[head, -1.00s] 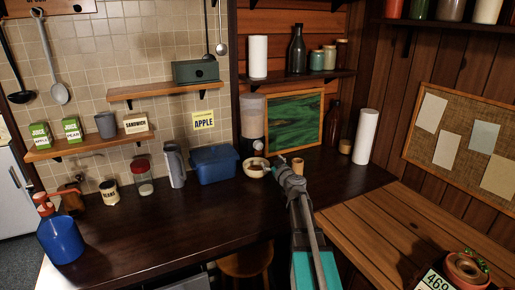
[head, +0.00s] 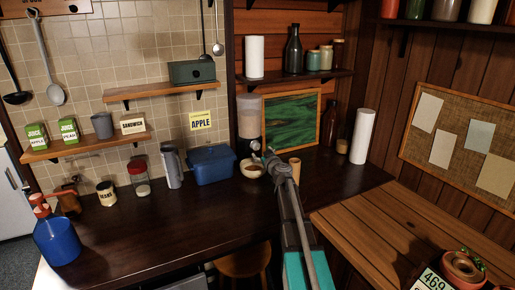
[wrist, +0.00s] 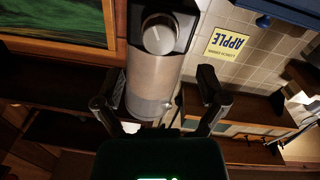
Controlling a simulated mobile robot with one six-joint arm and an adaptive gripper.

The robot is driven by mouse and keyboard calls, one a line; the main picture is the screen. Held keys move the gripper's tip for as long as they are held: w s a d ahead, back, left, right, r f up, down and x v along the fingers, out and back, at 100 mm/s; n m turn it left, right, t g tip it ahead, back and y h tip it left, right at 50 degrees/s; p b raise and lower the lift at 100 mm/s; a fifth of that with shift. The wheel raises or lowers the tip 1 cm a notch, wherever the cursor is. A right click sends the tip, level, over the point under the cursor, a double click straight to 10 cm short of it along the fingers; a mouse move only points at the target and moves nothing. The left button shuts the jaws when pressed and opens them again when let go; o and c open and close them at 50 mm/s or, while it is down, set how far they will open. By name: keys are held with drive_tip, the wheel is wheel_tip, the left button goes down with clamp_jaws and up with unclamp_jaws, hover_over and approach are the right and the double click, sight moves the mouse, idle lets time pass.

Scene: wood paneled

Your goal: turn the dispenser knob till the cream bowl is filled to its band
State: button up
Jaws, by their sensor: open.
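The dispenser (head: 249,115) stands against the back wall, a pale cylinder above a darker lower part. The wrist view is upside down and shows its grey cylinder (wrist: 150,88) and round pale knob (wrist: 158,35) close by. The cream bowl (head: 251,168) sits on the counter below the dispenser, partly hidden by my gripper. Something brownish shows inside it; its level and band cannot be made out. My gripper (head: 266,153) is in front of the dispenser and above the bowl. In the wrist view its fingers (wrist: 158,103) are spread and empty, apart from the knob.
A blue bin (head: 212,166) stands left of the bowl. A green framed picture (head: 291,122) leans behind my gripper, with a small tan cup (head: 295,168) and a paper roll (head: 362,136) to the right. The dark counter (head: 165,222) is clear in front.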

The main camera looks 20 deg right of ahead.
sight(257, 146)
drive_tip(key=shift+w, duration=2.85)
drive_tip(key=c, duration=1.2)
drive_tip(key=shift+o, duration=0.2)
drive_tip(key=shift+m, duration=0.4)
